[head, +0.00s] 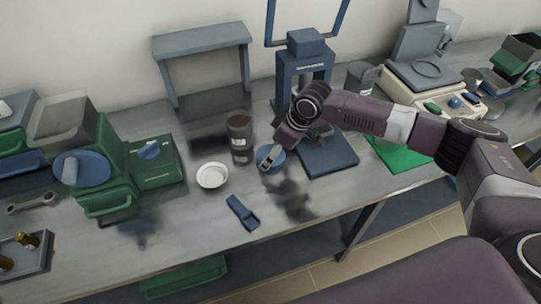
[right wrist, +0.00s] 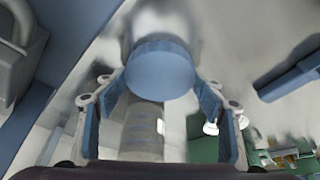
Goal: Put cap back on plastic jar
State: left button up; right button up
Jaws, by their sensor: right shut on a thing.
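The plastic jar (head: 240,142) is a dark brown cylinder with a pale label, upright on the grey bench, with no blue cap on its top. My right gripper (head: 268,159) is just right of the jar and shut on the round blue cap (head: 277,153). In the right wrist view the cap (right wrist: 160,72) sits between the fingers of the gripper (right wrist: 158,95), its round face towards the camera. A greyish cylinder (right wrist: 142,130), seemingly the jar, shows below the cap there. The fingers partly cover the cap in the head view. My left gripper is out of view.
A white dish (head: 212,175) and a blue holder (head: 243,212) lie in front of the jar. A blue press (head: 305,75) stands behind the gripper, its base (head: 328,158) to the right. Green equipment (head: 150,170) is at left. The bench front is mostly clear.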

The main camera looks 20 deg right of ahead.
notch_tip(320, 180, up, 20)
jog(key=b, duration=0.1)
jog(key=shift+b, duration=0.3)
dwell(0.4)
